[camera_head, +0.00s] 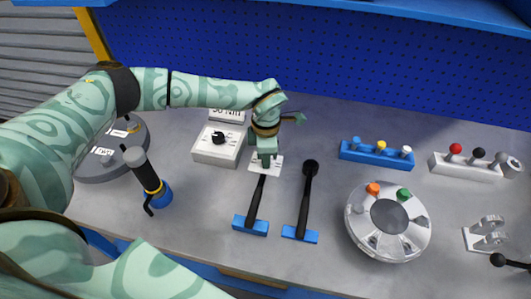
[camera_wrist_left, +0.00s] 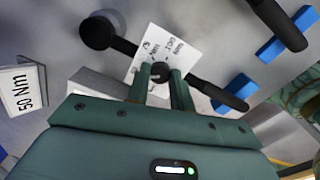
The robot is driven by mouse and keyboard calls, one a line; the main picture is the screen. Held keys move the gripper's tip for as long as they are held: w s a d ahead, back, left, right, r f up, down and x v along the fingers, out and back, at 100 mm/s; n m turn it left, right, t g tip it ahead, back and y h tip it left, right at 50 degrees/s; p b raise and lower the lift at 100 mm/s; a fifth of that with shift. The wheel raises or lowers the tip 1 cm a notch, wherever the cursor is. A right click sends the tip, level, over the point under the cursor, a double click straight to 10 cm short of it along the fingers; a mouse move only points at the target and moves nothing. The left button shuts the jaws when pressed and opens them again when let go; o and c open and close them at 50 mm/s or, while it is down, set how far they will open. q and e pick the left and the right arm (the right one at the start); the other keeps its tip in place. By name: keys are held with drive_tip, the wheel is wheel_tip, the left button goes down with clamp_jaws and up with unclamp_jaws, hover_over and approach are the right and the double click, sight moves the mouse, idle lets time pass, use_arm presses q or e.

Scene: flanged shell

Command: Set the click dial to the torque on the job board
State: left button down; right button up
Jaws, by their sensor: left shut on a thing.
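My left gripper (camera_head: 264,163) points down at the table and is shut on a small black knob (camera_wrist_left: 160,73), apparently the click dial, on the shaft of a black wrench (camera_head: 256,199). A white plate (camera_wrist_left: 145,47) with printed marks lies around the knob; its setting is not readable. In the wrist view the wrench's round head (camera_wrist_left: 98,33) is at upper left and its grip (camera_wrist_left: 222,97) at lower right. The job board (camera_wrist_left: 22,90), a white sign reading 50 Nm, also shows behind the gripper in the head view (camera_head: 227,116). My right gripper is not in view.
A white box with a black knob (camera_head: 217,139) stands left of the gripper. A second wrench (camera_head: 306,199) lies to the right, on a blue block. A black and blue tool (camera_head: 148,180) stands at left.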

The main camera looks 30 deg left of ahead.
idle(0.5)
use_arm(q)
drive_tip(key=c, duration=1.2)
unclamp_jaws()
wheel_tip(320, 180, up, 16)
drive_tip(key=p, duration=0.3)
drive_tip(key=shift+r, duration=0.2)
